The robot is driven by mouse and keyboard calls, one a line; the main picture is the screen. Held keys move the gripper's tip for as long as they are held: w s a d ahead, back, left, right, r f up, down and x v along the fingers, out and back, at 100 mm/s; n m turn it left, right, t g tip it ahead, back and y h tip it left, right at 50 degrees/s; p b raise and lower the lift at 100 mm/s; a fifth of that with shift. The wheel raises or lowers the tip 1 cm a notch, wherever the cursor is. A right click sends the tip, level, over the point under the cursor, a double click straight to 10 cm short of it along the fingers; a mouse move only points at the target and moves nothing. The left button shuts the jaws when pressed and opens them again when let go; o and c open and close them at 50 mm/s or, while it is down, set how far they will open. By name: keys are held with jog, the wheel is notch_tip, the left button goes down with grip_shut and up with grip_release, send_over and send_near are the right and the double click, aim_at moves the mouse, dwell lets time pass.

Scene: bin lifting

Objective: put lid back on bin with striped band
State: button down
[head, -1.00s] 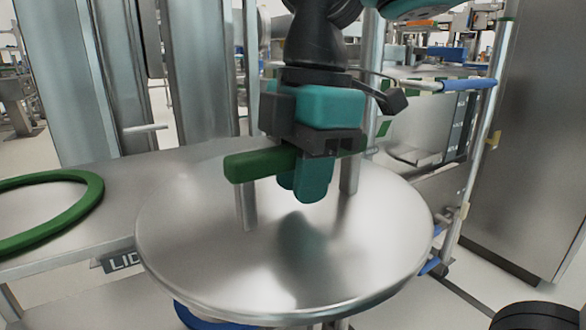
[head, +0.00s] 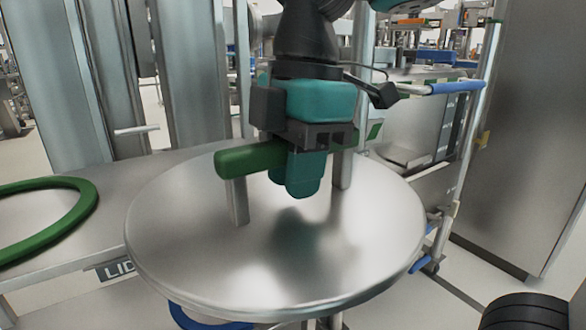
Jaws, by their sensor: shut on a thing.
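The lid (head: 190,255) is a round, shiny steel disc with a green bar handle (head: 238,160) on two metal posts. My gripper (head: 302,175), with teal fingers, is shut around the middle of the handle. The lid is held roughly level, in front of the table's right end. Under the lid's front edge, a blue curved part (head: 205,318) shows. Most of what lies below is hidden by the lid, so I cannot tell whether it is the bin or whether a striped band is there.
A rack with blue-sleeved rails (head: 458,87) and a tall steel cabinet (head: 525,130) stand at right. A black round object (head: 525,312) is at the bottom right.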

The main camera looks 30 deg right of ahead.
jog(key=shift+r+p, duration=2.85)
jog(key=shift+r, duration=0.45)
jog(key=shift+a+f, duration=0.1)
